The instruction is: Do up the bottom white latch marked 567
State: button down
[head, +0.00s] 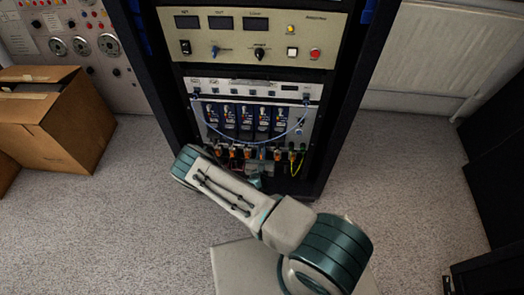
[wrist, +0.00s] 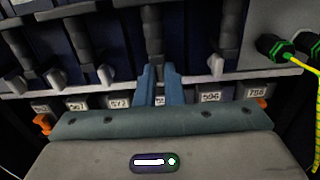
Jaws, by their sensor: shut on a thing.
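In the wrist view, the label 567 (wrist: 76,106) is left of my gripper on the rack's bottom rail. The small white latch nearest above it (wrist: 54,79) hangs downward, apart from my fingers. My gripper (wrist: 160,84) has its two blue fingers closed together at the column farther right, above a partly covered label (wrist: 160,101). The piece between the fingers is mostly hidden; by its place in the row it appears to be that column's latch.
Other white latches (wrist: 105,75) (wrist: 216,68) flank my fingers closely. A green connector with a yellow cable (wrist: 278,48) is at the right. A blue cable (head: 252,143) loops across the rack modules. A cardboard box (head: 55,120) stands left; the floor right of the rack is clear.

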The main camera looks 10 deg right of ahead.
jog(key=c, duration=1.8)
grip_release()
jog(key=p+v, duration=0.1)
jog(key=v, duration=1.3)
jog(key=shift+p, duration=0.35)
jog(key=shift+w, duration=0.1)
